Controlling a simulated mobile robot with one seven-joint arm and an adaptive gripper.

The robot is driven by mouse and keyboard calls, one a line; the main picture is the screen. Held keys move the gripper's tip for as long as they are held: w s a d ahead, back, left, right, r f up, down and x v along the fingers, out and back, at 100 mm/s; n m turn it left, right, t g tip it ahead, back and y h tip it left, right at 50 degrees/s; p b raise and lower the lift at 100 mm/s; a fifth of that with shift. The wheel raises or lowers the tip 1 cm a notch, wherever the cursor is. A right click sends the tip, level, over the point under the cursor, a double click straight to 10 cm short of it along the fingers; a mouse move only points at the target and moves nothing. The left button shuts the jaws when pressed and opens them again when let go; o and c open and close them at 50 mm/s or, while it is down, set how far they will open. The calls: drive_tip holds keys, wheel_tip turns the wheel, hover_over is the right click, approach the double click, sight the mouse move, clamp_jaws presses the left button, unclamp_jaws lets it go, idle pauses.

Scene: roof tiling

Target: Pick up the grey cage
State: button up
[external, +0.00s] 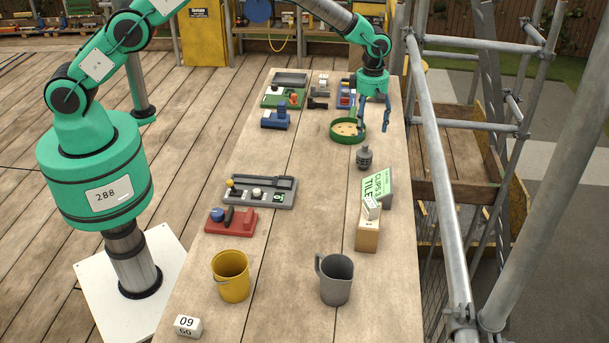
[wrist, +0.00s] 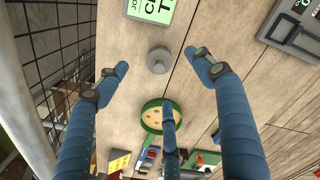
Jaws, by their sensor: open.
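A small grey object with a narrow top (external: 364,158) stands upright on the wooden table; it is the likeliest grey cage, though no cage bars can be made out. In the wrist view the grey object (wrist: 159,62) appears from above, between the spread fingertips and clear of them. My gripper (external: 374,126) points down over the far right part of the table, above and slightly beyond the grey object. Its blue fingers are spread and empty, as the wrist view of the gripper (wrist: 160,76) also shows.
A round green tray (external: 334,135) with tan contents sits just beyond the grey object. A green sign (external: 376,184) and a wooden block (external: 367,237) stand nearer. A grey jug (external: 335,280) and yellow bucket (external: 230,276) are at the front. Scaffold rails (external: 430,120) run along the right.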

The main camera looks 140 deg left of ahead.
sight(366, 144)
drive_tip(key=shift+s+a+f+n, duration=0.5)
drive_tip(key=shift+s+a+f, duration=0.4)
drive_tip(key=shift+f, duration=0.15)
drive_tip(key=shift+f, duration=0.15)
wheel_tip(366, 144, down, 8)
drive_tip(key=shift+f, duration=0.15)
drive_tip(key=shift+w+d+f, duration=0.1)
drive_tip(key=shift+d+f, duration=0.05)
drive_tip(key=shift+f, duration=1.15)
drive_tip(key=shift+d+f, duration=0.1)
drive_tip(key=shift+f, duration=1.2)
drive_tip(key=shift+c, duration=0.5)
